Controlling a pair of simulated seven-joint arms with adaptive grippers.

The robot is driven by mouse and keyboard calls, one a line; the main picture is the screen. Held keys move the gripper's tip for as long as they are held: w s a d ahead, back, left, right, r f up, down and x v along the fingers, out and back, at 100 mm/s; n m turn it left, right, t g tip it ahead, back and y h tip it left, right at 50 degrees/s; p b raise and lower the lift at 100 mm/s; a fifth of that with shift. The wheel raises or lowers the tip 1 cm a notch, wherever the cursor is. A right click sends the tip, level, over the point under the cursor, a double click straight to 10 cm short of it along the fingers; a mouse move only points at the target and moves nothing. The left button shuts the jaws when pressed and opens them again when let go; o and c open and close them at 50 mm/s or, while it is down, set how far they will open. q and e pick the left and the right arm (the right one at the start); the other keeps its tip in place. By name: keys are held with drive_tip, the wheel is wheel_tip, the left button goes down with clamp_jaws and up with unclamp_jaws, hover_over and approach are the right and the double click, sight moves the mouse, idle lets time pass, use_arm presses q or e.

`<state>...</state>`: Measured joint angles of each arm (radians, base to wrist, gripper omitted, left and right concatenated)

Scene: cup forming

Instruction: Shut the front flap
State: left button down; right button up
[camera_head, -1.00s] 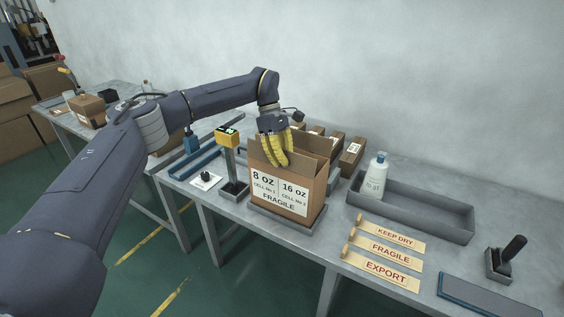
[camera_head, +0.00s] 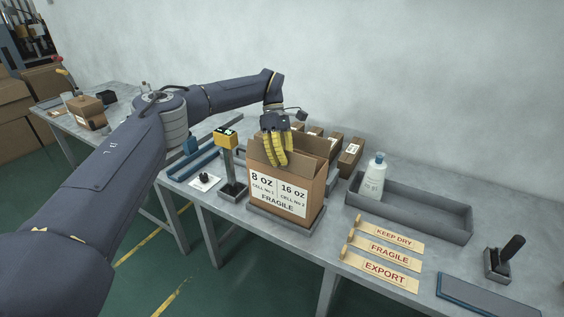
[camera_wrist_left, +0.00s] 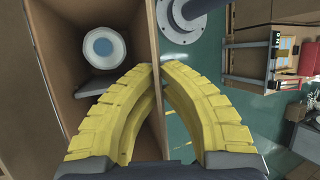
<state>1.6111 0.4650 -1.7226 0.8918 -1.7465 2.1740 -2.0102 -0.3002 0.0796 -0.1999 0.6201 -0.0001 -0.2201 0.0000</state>
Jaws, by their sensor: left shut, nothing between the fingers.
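The open brown carton (camera_head: 288,207) stands on the table with its label facing front: "8 oz", "16 oz", "FRAGILE". Its top flaps stand up; the front panel rises beside my fingers. My left gripper (camera_head: 279,163) has yellow ribbed fingers, shut and empty, pointing down at the carton's mouth. In the left wrist view the shut fingertips (camera_wrist_left: 158,70) meet at the upright cardboard edge (camera_wrist_left: 148,35); whether they touch it I cannot tell. A round white-and-blue item (camera_wrist_left: 103,47) shows inside the carton. My right gripper is not in view.
A grey tray (camera_head: 425,218) with a white bottle (camera_head: 374,176) stands to the right. Label strips (camera_head: 381,268) lie in front of it. A yellow-topped post device (camera_head: 227,139) stands close left of the carton. Small boxes (camera_head: 350,157) stand behind.

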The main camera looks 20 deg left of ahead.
use_arm(q)
drive_tip(key=c, duration=1.6)
unclamp_jaws()
drive_tip(key=shift+c, duration=0.2)
drive_tip(key=v, duration=0.7)
drive_tip(key=shift+r, duration=0.2)
